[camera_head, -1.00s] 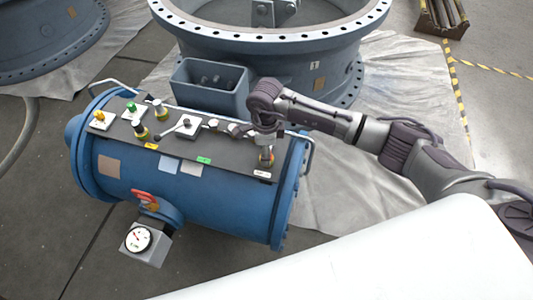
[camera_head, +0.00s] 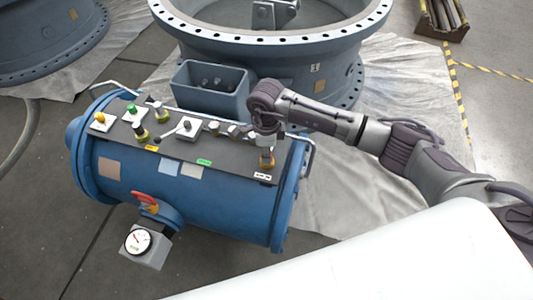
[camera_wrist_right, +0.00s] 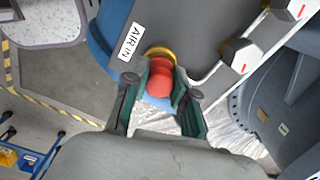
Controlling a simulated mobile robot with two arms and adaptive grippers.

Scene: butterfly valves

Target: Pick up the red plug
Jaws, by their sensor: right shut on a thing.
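The red plug (camera_wrist_right: 160,82) shows in the right wrist view, between the two green-padded fingers of my right gripper (camera_wrist_right: 160,103). A yellow ring shows around the plug's far end, beside the "AIR IN" label (camera_wrist_right: 132,42). The fingers are shut on the plug. In the head view, my right gripper (camera_head: 266,150) points down at the right end of the dark panel (camera_head: 225,155) on the blue cylinder (camera_head: 215,205). The plug is mostly hidden there. I cannot tell whether it is still seated in its ring. My left gripper is not in view.
Yellow, green and other knobs and a lever (camera_head: 168,132) stand on the panel, left of my right gripper. An open blue-grey box (camera_head: 210,92) is behind the panel. A large flanged ring (camera_head: 275,60) stands behind. A gauge (camera_head: 138,241) sits at the cylinder's front.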

